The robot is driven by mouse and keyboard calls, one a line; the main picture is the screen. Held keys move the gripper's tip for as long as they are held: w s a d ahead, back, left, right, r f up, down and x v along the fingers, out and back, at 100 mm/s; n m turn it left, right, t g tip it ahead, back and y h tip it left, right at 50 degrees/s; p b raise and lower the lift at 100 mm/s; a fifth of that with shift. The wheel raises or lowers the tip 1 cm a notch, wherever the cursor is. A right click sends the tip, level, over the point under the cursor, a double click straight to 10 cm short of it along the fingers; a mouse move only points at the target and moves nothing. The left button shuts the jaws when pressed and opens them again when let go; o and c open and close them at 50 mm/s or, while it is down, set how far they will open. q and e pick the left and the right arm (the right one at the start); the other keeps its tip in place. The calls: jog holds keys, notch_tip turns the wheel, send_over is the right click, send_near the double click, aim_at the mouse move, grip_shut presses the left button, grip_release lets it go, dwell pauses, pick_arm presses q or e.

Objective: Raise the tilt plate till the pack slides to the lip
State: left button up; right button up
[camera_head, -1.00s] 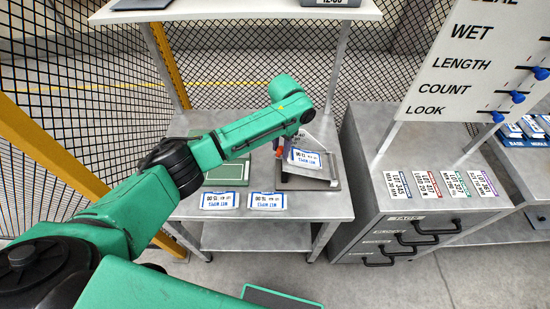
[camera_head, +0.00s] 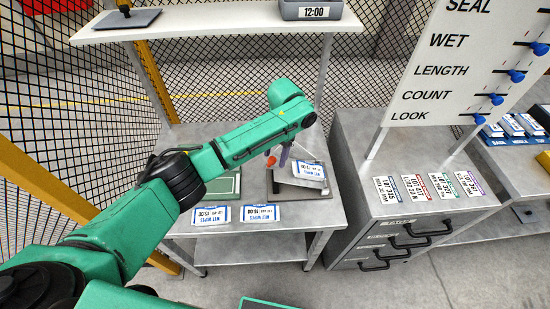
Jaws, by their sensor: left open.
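The tilt plate (camera_head: 290,181) is a grey plate over a dark base on the grey table, right of centre. The pack (camera_head: 312,168), white with a blue-edged label, lies on it toward the right side. The plate looks slightly tilted; the exact angle and the lip are hard to make out. My left gripper (camera_head: 276,158) is open just left of the pack, above the plate's left part. It is partly hidden under my forearm, and whether it touches the plate cannot be told. My right gripper is not in view.
Two wet wipes cards (camera_head: 260,213) lie at the table's front edge. A green tray (camera_head: 224,184) sits left of the plate. A grey drawer cabinet (camera_head: 365,215) stands to the right, below a white slider board (camera_head: 440,45). A white shelf (camera_head: 225,27) spans above the table.

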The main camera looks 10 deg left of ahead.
pick_arm(q)
notch_tip(320, 180, up, 13)
jog(key=d, duration=0.1)
jog(key=shift+d, duration=0.35)
jog(key=shift+w+f, duration=0.1)
jog(key=shift+w, duration=0.05)
